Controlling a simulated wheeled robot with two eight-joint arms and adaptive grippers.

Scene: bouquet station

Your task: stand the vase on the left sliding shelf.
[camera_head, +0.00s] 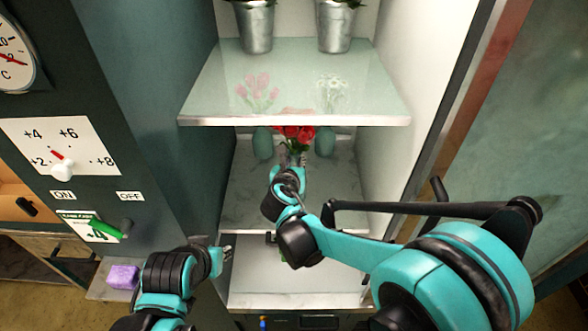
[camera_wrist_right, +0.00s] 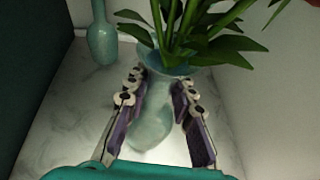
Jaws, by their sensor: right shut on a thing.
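The vase (camera_wrist_right: 152,125) is pale blue-green glass with green stems and leaves in its mouth. My right gripper (camera_wrist_right: 158,88) is shut on it, one finger on each side below the rim. In the head view the right gripper (camera_head: 291,168) reaches into the cabinet over the marble shelf (camera_head: 250,205), with red flowers (camera_head: 295,133) above it; the gripper and arm hide most of the vase. I cannot tell whether its base touches the shelf. My left gripper (camera_head: 225,252) is low at the cabinet's left front, away from the vase; its jaws are too small to read.
Two other teal vases (camera_head: 263,143) (camera_head: 324,141) with pink and white flowers stand farther back. A frosted glass shelf (camera_head: 200,100) overhangs, carrying metal buckets (camera_head: 256,25). A purple block (camera_head: 123,277) lies at left, below a dial panel (camera_head: 95,135).

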